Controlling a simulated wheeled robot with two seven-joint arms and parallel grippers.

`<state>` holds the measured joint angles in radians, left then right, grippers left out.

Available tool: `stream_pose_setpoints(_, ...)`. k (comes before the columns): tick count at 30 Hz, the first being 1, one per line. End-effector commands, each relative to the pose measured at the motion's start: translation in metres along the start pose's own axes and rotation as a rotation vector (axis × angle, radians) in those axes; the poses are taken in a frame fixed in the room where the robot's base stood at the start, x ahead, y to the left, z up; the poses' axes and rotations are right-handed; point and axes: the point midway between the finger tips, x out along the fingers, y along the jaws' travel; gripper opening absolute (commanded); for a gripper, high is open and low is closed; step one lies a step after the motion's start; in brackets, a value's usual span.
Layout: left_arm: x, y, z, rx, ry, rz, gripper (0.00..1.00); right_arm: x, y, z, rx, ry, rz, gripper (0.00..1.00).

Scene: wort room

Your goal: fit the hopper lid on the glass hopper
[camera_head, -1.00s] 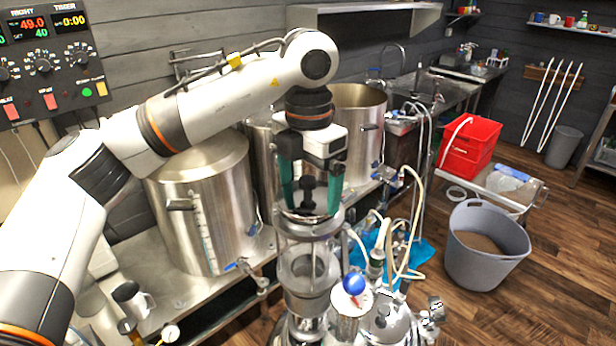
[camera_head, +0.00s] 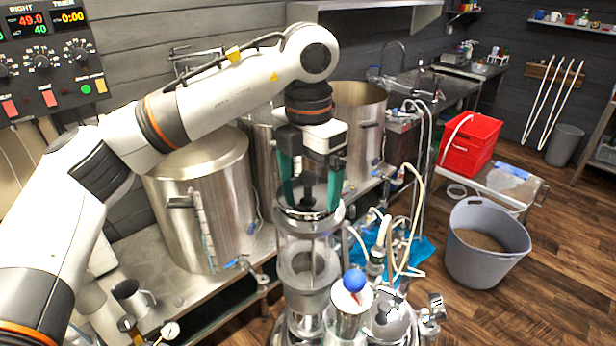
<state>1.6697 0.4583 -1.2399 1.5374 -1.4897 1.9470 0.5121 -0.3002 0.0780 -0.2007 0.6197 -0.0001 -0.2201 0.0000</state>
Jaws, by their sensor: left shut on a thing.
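My left gripper (camera_head: 310,206) comes down from above with its two green fingers, one on each side of the hopper lid (camera_head: 308,213), and is shut on it. The lid is a round, shiny disc with a dark upright part at its middle, partly covered by the fingers. The glass hopper (camera_head: 308,262) is a clear upright cylinder directly below, with a metal rim. The lid is at the hopper's top opening; I cannot tell whether it touches the rim all round. My right gripper is out of view.
Steel kettles (camera_head: 200,205) stand on the bench behind and left. A blue ball-topped fitting (camera_head: 354,280) and metal parts crowd the hopper's right side, with pale hoses (camera_head: 412,230) beyond. A grey tub (camera_head: 486,262) and a red bin (camera_head: 468,145) stand farther right.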

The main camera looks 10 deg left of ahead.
Motion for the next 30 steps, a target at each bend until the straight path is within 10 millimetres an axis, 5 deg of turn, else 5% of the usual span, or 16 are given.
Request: stream_pose_setpoints(30, 0.0073, -0.0003, -0.0005, 0.000, 0.000, 0.000, 0.66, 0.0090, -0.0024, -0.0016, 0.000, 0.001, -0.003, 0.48)
